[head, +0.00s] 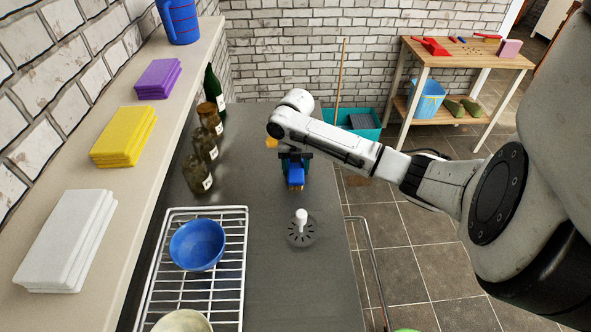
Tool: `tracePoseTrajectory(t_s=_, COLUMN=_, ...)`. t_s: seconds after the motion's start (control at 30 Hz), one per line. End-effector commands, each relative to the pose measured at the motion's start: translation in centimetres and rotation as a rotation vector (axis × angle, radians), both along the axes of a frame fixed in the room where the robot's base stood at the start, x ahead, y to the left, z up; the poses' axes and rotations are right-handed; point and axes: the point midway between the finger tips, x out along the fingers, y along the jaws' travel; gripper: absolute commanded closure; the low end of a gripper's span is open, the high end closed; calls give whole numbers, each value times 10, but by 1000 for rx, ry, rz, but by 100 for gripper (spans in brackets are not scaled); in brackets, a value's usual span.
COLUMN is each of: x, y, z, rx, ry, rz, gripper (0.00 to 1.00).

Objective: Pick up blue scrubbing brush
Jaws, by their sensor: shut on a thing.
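The blue scrubbing brush (296,176) is in the head view, near the middle, over the dark counter. It shows a blue body with a yellowish lower edge. My gripper (294,163) is at the end of my white arm and is shut on the brush from above. The arm's last link hides part of the gripper and the fingertips. I cannot tell whether the brush touches the counter or hangs just above it.
A white stopper (301,220) stands on a drain nearer me. A wire rack (231,273) with a blue bowl (198,244) is at left. A teal tub (372,131) stands beyond the counter.

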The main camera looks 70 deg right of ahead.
Motion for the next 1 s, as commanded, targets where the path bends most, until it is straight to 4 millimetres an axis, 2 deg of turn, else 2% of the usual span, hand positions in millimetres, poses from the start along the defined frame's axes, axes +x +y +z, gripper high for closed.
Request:
tracePoseTrajectory(t_s=0.33, x=1, y=0, z=7, rx=-1, ry=-3, rz=0, gripper=80)
tracePoseTrajectory(t_s=0.53, x=1, y=0, z=31, rx=-2, ry=-4, rz=1, gripper=80)
tracePoseTrajectory(t_s=0.67, x=-14, y=10, z=50, rx=-1, ry=-6, rz=0, gripper=80)
tracePoseTrajectory(t_s=0.77, x=-29, y=21, z=72, rx=-2, ry=-7, rz=2, gripper=80)
tracePoseTrajectory(t_s=0.9, x=-54, y=36, z=99, rx=-5, ry=-3, rz=-1, gripper=80)
tracePoseTrajectory(t_s=1.0, x=-72, y=49, z=108, rx=-6, ry=-1, rz=-1, gripper=80)
